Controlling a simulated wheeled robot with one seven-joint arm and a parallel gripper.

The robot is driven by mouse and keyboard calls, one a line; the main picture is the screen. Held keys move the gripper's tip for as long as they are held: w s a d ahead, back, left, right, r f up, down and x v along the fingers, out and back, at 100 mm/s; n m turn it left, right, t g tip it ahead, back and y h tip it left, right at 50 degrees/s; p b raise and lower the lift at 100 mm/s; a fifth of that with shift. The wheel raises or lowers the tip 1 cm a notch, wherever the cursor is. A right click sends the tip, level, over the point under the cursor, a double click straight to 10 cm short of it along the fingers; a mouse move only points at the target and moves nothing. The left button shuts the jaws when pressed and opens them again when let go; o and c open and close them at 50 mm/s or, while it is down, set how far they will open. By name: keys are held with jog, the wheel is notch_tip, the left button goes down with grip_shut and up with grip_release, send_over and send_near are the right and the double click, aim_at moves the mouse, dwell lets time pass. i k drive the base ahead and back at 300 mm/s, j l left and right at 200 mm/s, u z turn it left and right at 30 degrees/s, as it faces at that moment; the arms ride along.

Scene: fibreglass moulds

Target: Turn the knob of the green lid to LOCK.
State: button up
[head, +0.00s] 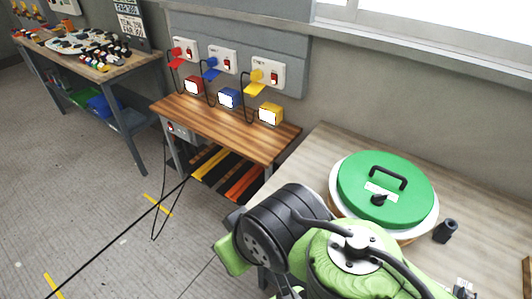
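The green lid (360,171) is round and lies on a white-rimmed round container (434,216) on the table at the right. A black arched handle (388,176) stands on the lid. The small black knob (378,200) sits in front of the handle, beside a white label (381,190). The label's writing is too small to read, so I cannot tell which mark the knob points at. My green and black arm fills the bottom middle, in front of the container. My gripper's fingers cannot be made out.
A small black object (446,231) stands right of the container on the pale table (316,153). A wooden bench (185,112) at the middle back holds red, blue and yellow boxes below wall sockets. Another bench (111,67) with small parts is far left. The floor at left is mostly clear.

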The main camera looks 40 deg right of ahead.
aim_at(377, 200)
jog(key=z, duration=2.5)
